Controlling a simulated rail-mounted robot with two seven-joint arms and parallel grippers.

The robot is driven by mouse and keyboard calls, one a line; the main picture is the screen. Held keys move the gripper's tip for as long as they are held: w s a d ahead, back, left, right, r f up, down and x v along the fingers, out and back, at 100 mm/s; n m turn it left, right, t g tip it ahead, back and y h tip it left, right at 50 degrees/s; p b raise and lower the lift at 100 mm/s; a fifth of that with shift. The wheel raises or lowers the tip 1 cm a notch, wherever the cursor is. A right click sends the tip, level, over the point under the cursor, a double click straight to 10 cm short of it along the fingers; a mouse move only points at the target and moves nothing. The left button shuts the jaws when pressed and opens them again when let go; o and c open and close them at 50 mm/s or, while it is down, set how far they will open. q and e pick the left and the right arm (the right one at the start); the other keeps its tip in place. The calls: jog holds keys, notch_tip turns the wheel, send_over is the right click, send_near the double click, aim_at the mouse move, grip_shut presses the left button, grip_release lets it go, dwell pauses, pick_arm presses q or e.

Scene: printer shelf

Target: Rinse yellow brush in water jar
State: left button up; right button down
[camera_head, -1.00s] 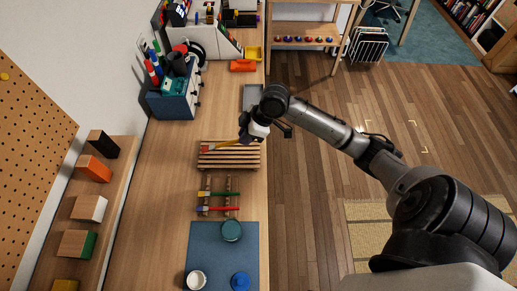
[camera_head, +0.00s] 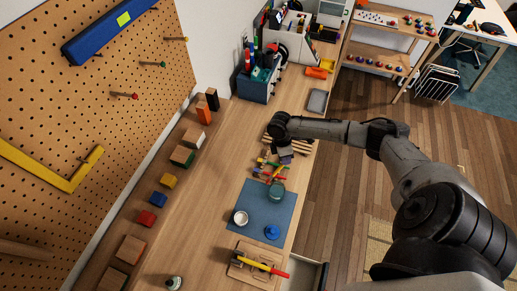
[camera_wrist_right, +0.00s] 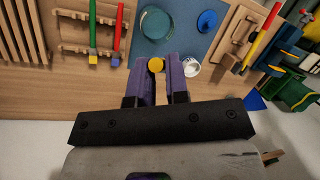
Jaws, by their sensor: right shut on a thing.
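My right gripper (camera_head: 285,157) is over the bench between the slatted rack and the blue mat. A teal round jar (camera_head: 277,190), which may be the water jar, stands on the blue mat just nearer than the gripper. It also shows in the wrist view (camera_wrist_right: 157,22), beyond the fingertips. I cannot tell whether it holds water. My left gripper is not in view.
The blue mat (camera_head: 258,203) also holds a white cup (camera_head: 240,217) and a blue round item (camera_head: 271,232). A wooden rest (camera_wrist_right: 72,48) bears red and green brushes. The slatted rack (camera_head: 300,146) is behind. A wooden board (camera_head: 240,272) carries a yellow-handled tool.

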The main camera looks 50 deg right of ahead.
jog(key=shift+s+a+r+g+h, duration=0.15)
jog(key=shift+s+a+g+h, duration=0.2)
jog(key=shift+s, duration=0.25)
jog(key=shift+d+r+g, duration=0.2)
jog(key=shift+d+g, duration=0.1)
jog(key=shift+d, duration=0.15)
jog(key=shift+d+r+g, duration=0.2)
jog(key=shift+d+g, duration=0.05)
jog(key=shift+d, duration=0.2)
jog(key=shift+f+h, duration=0.1)
jog(key=shift+h, duration=0.15)
jog(key=shift+s+f, duration=0.1)
jog(key=shift+f, duration=0.1)
pick_arm(q)
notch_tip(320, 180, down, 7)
jog(key=b, duration=0.7)
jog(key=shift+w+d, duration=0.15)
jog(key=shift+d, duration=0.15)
pick_arm(e)
notch_tip(320, 180, down, 12)
jog(key=a, duration=0.2)
jog(key=shift+w+f, duration=0.2)
